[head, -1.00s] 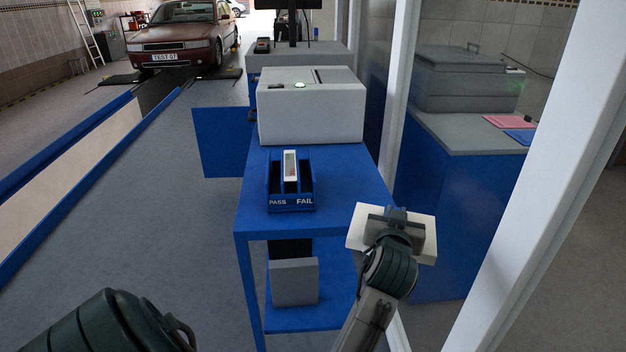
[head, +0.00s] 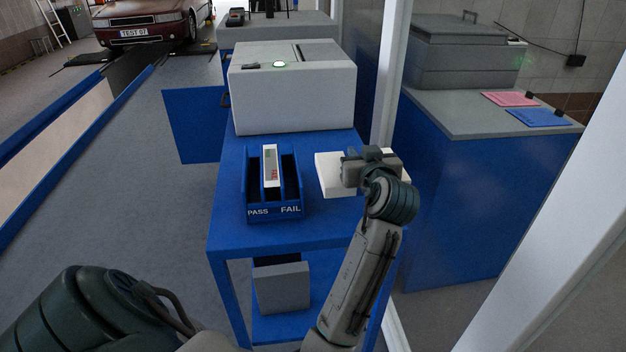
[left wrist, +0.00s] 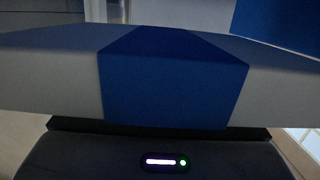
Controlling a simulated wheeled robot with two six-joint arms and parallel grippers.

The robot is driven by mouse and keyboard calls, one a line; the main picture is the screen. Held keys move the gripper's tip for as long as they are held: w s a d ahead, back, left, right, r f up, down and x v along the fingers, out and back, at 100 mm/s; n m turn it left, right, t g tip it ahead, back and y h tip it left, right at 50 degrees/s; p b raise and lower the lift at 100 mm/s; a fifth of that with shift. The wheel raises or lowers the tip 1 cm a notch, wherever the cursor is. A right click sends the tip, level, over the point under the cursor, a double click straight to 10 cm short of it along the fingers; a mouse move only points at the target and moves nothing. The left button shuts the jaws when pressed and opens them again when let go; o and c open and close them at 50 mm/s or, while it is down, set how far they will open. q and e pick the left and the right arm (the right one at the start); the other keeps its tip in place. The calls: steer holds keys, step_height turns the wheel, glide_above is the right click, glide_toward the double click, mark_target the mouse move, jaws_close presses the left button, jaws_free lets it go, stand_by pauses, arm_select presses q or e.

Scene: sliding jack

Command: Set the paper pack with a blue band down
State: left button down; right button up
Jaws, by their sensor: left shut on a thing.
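The paper pack (head: 329,176) is white in the head view, with its near and right parts partly covered by my gripper. In the left wrist view its blue band (left wrist: 172,80) runs across the middle, with pale paper on both sides. My left gripper (head: 368,165) is shut on the pack, holding it roughly level at the right side of the blue table (head: 225,215). I cannot tell whether the pack touches the tabletop. My right gripper is not in view.
A grey-white machine (head: 291,95) stands behind. A white post (head: 392,75) rises behind the pack on the right. Bare tabletop lies between tray and pack.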

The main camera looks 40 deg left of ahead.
arm_select(q)
steer(key=f, duration=0.4)
steer(key=shift+s+d+p, duration=0.3)
steer(key=shift+s+p, duration=0.05)
steer(key=shift+p, duration=0.05)
steer(key=shift+f+p, duration=0.3)
steer(key=shift+f, duration=2.1)
steer(key=shift+w, duration=0.1)
steer(key=shift+a+f, duration=0.1)
steer(key=shift+f, duration=0.1)
steer(key=c, duration=1.4)
jaws_free()
steer(key=shift+o, duration=0.2)
steer(key=shift+r, duration=0.15)
